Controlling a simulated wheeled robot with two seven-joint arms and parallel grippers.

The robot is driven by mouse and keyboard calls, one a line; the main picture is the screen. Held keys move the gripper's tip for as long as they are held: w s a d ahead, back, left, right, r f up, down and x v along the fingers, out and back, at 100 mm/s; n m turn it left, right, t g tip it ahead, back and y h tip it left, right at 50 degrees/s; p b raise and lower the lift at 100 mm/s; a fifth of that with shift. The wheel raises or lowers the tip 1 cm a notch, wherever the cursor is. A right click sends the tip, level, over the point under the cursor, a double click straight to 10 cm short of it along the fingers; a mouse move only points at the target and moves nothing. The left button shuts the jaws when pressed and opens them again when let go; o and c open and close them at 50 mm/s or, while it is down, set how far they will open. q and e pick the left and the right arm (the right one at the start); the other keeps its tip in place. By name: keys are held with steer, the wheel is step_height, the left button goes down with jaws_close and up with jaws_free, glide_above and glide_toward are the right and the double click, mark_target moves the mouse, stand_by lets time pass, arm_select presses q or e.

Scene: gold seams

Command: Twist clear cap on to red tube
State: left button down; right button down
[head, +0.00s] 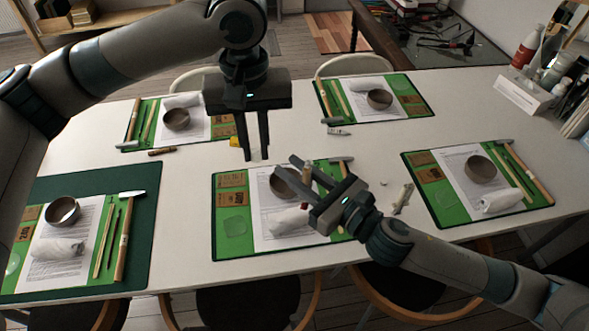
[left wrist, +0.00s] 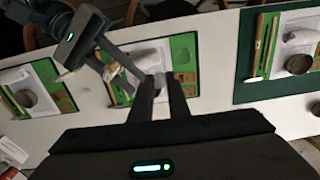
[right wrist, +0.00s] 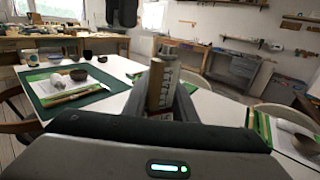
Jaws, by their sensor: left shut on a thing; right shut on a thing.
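My right gripper (head: 302,172) is shut on a small upright tube (head: 307,174) above the middle place setting. In the right wrist view the tube (right wrist: 162,88) looks beige with printing and a reddish band, standing between the fingers. My left gripper (head: 258,156) is above and a little left of the right one, fingers pointing down. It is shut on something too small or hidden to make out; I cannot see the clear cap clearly. In the left wrist view the left fingers (left wrist: 161,92) show a narrow gap. The two grippers are close but apart.
A white table (head: 180,240) carries several green mats with papers, bowls, rolled cloths and tools. A crumpled tube (head: 402,198) and a small white piece (head: 383,183) lie right of the middle mat (head: 232,180). Bottles (head: 527,47) and a box (head: 524,94) stand at the far right.

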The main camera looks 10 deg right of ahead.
arm_select(q)
step_height(320, 180, up, 6)
glide_above(308, 162)
steer(key=shift+f, duration=0.2)
steer(key=shift+f, duration=0.1)
steer(key=shift+w+f, duration=0.1)
steer(key=shift+f, duration=1.8)
steer(key=shift+f, duration=0.1)
steer(key=shift+f, duration=0.8)
steer(key=shift+f, duration=0.55)
